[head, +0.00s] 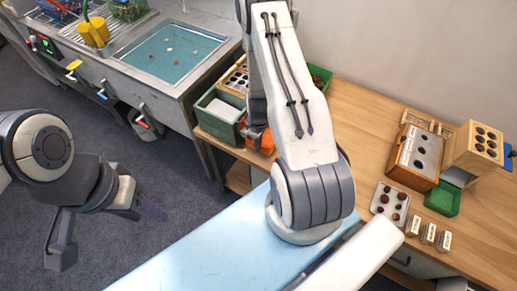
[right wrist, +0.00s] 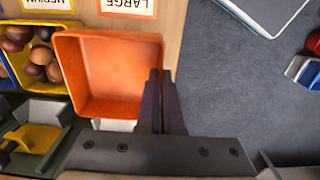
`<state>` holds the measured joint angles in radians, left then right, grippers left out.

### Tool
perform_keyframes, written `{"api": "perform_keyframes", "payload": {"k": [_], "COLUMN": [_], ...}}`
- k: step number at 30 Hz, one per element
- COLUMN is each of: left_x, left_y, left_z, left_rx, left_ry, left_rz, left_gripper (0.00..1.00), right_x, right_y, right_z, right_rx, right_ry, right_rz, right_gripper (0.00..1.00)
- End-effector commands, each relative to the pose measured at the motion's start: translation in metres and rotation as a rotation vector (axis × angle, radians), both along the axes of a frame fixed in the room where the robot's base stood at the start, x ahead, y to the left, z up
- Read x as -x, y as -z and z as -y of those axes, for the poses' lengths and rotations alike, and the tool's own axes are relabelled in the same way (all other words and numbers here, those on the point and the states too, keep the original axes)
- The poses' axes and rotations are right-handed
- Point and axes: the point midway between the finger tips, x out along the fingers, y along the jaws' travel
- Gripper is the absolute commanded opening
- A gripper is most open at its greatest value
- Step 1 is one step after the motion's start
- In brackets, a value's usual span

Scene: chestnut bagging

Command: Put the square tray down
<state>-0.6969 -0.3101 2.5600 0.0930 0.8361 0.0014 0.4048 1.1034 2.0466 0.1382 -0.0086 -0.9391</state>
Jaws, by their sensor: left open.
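The square tray, an orange open box, shows in the right wrist view (right wrist: 110,75) and looks empty. In the head view, part of the orange tray (head: 267,142) shows beside my right forearm at the wooden bench's left end. My right gripper (right wrist: 161,75) has its two dark fingers close together on the tray's right wall, one each side. In the head view my forearm hides most of that gripper. My left gripper (head: 105,232) is open and empty over the floor at the lower left, far from the tray. Whether the tray's underside touches anything is not clear.
A LARGE label (right wrist: 128,6) lies by the tray, and a yellow bin (right wrist: 15,62) of chestnuts is left of it. A green box (head: 220,112) sits at the bench's left end. A sink (head: 168,50) stands behind. A blue surface (head: 190,250) is in front.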

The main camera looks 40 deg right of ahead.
Motion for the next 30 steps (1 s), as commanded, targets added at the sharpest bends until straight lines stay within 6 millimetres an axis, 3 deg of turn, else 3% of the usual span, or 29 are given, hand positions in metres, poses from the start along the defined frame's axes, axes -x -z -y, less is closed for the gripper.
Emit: {"api": "perform_keyframes", "payload": {"k": [12, 23, 24, 26, 30], "left_x": [0.0, 0.0, 0.0, 0.0, 0.0], "left_y": [0.033, 0.034, 0.034, 0.033, 0.033], "left_z": [0.0, 0.0, 0.0, 0.0, 0.0], "left_rx": [0.0, 0.0, 0.0, 0.0, 0.0], "left_ry": [0.002, 0.002, 0.002, 0.002, 0.002], "left_rz": [0.0, 0.0, 0.0, 0.0, 0.0], "left_gripper": [0.5, 0.5, 0.5, 0.5, 0.5], "right_x": [0.0, 0.0, 0.0, 0.0, 0.0], "right_y": [0.044, 0.045, 0.045, 0.044, 0.044], "right_z": [0.001, 0.001, 0.001, 0.001, 0.001], "right_rx": [0.0, 0.0, 0.0, 0.0, 0.0], "right_ry": [0.003, 0.004, 0.004, 0.004, 0.004], "right_rz": [-0.002, -0.001, -0.001, -0.001, -0.001], "right_gripper": [0.0, 0.0, 0.07, 0.3, 0.33]}}
